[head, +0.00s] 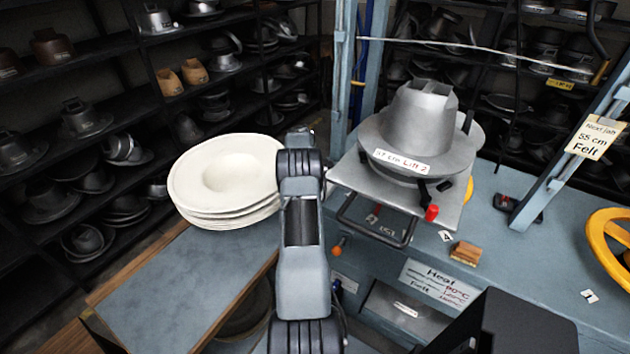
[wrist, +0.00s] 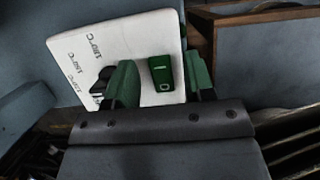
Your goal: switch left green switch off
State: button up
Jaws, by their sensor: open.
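A green switch (wrist: 161,72) sits on a white panel (wrist: 90,42) in the wrist view, with a small pale ring mark near its lower end. It is the only green switch I can make out. My gripper (wrist: 159,78) is open, with one green finger on each side of the switch. No contact with the switch is visible, and the distance to the panel is hard to judge. A dark knob-like part (wrist: 102,82) is on the panel, partly behind the left finger.
Temperature labels mark the panel's left side. A wooden edge (wrist: 202,38) lies right of the panel. In the head view, a hat press with a metal form (head: 420,118) stands right of my arm. White hat blanks (head: 225,178) lie on a table (head: 165,295) to the left.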

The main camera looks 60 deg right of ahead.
jog(key=v, duration=1.3)
jog(key=shift+r, duration=0.4)
jog(key=shift+w, duration=0.2)
